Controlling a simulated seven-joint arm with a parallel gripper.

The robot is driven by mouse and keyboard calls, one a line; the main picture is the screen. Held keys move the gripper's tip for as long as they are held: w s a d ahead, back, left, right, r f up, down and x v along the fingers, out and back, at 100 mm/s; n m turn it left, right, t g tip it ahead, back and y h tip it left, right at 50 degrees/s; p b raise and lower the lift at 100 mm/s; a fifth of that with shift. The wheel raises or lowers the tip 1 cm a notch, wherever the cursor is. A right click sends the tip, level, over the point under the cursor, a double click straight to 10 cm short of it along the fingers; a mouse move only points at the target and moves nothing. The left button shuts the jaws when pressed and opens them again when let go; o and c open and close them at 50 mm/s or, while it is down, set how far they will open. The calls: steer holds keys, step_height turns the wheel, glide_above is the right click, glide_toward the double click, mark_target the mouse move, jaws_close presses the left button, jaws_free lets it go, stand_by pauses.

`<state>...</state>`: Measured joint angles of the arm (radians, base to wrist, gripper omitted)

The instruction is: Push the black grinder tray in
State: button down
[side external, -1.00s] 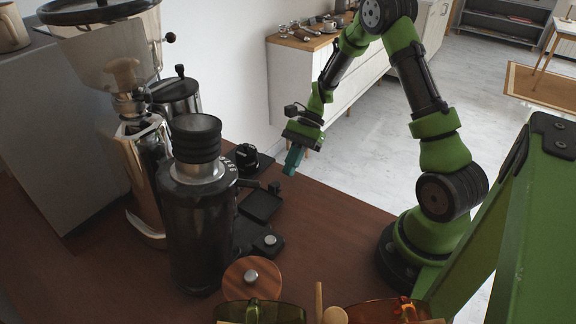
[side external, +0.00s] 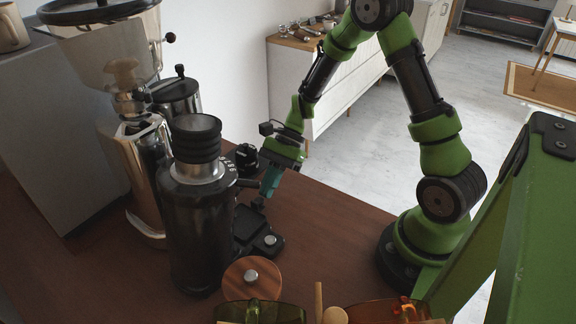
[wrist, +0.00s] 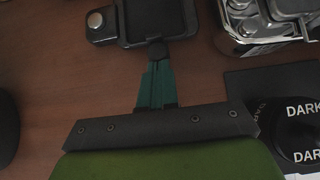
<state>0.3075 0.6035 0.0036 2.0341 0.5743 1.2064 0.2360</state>
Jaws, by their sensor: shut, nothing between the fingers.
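The black grinder tray (side external: 247,222) lies low beside the black grinder (side external: 196,235), on the side facing my arm. It also shows at the top of the wrist view (wrist: 158,20), with a dark knob (wrist: 158,52) at its near end. My gripper (side external: 266,194) has its teal fingers shut and empty. In the wrist view the fingertips (wrist: 157,68) are right at the knob and appear to touch it. The tray's far end is cut off in the wrist view and partly hidden by the grinder in the side view.
A small black block with a silver button (side external: 270,240) stands beside the tray. A wooden lid (side external: 252,278) lies in front of the grinder. A black item with "DARK" lettering (wrist: 300,128) is right of my gripper in the wrist view. Bare brown counter (side external: 335,220) lies toward my base.

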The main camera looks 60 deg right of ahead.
steer(key=shift+a, duration=0.95)
steer(key=d, duration=0.5)
steer(key=v, duration=0.9)
steer(key=s+a+r+n+t+h, duration=0.3)
steer(key=s+a+r+n, duration=0.2)
steer(key=s+r+n, duration=0.1)
steer(key=s+a+r+n+t+h, duration=0.4)
steer(key=s+r+n, duration=0.2)
steer(key=r+n, duration=0.2)
steer(key=shift+a+r, duration=0.4)
steer(key=shift+r, duration=0.35)
